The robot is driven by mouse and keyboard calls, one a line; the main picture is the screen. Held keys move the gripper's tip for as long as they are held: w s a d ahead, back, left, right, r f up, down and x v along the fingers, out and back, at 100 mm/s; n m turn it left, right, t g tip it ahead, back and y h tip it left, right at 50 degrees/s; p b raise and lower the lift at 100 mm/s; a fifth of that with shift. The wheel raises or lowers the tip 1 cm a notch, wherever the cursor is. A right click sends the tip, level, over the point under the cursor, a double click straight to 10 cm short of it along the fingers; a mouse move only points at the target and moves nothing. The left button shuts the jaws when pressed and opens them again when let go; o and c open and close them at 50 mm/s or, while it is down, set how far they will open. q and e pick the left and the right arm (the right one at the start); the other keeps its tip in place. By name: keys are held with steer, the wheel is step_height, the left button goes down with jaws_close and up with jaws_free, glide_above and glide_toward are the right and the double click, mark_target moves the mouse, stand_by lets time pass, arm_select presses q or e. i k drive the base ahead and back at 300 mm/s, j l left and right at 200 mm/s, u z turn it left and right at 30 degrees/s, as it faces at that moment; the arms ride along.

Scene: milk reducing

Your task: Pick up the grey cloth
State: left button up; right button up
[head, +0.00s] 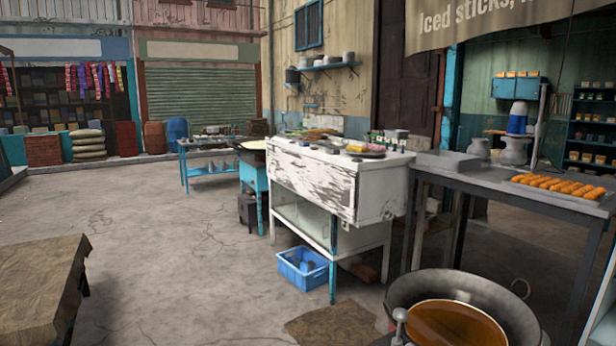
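I cannot make out a clearly grey cloth in the head view. A brownish cloth-like cover (40,280) lies over a low table at the lower left, with its edge hanging down. A brown, flat, cloth-like piece (332,326) lies on the floor at the bottom middle. Small items on the white counter (312,180) are too small to tell apart. Neither of my grippers is in view.
A large pan of brown liquid (452,325) stands at the lower right. A metal table (520,185) behind it holds a tray of orange sticks (558,186). A blue crate (302,268) sits under the counter. The floor at left centre is clear.

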mark_target(334, 151)
steer(key=i+j+u, duration=0.45)
steer(key=i+u, duration=0.45)
steer(key=i, duration=0.15)
steer(key=i+j, duration=0.15)
steer(key=i, duration=0.5)
steer(key=i+j, duration=0.15)
steer(key=i, duration=0.55)
steer(key=i+j+u, duration=0.1)
steer(key=i, duration=0.55)
steer(key=i+l+z, duration=0.15)
steer(key=i+z, duration=0.65)
steer(key=i, duration=0.15)
steer(key=i+j+z, duration=0.2)
steer(key=i+z, duration=0.2)
